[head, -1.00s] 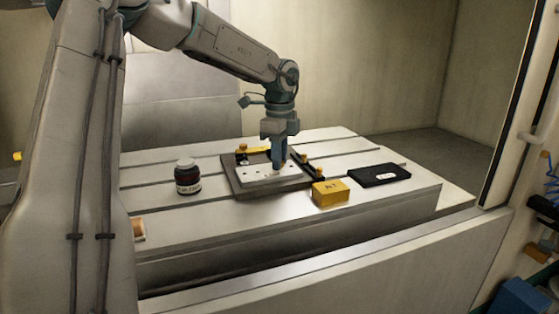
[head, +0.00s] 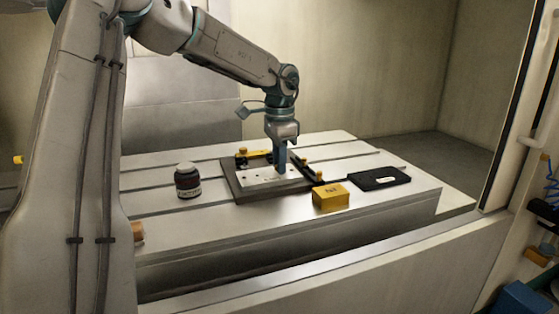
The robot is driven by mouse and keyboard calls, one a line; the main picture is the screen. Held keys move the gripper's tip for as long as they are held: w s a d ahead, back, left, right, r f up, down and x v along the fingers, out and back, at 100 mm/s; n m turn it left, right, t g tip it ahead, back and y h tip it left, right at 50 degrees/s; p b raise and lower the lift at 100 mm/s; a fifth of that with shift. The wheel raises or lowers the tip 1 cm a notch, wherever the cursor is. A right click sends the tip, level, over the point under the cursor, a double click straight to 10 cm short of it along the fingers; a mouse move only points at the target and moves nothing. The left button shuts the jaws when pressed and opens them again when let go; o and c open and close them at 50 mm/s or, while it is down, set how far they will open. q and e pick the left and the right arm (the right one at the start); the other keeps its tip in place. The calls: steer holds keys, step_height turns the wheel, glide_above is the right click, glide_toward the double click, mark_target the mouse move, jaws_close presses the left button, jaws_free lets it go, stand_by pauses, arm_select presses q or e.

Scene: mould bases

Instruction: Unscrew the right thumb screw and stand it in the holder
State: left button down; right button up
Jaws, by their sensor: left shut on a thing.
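The mould base (head: 238,190) is a dark frame on the slotted table, with a pale plate (head: 255,177) that has small dark holes. My left gripper (head: 281,170) points straight down onto the plate, right of its middle. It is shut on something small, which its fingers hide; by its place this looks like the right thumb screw. I cannot tell which thing is the holder. My right gripper is not in view.
A yellow block (head: 331,198) with dark lettering stands at the frame's front right corner. A black flat tray (head: 380,178) with a white label lies further right. A dark jar (head: 187,182) stands left of the frame. The table front (head: 240,215) is clear.

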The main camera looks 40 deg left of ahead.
arm_select(q)
steer(key=n, duration=0.4)
steer(key=c, duration=1.2)
jaws_free()
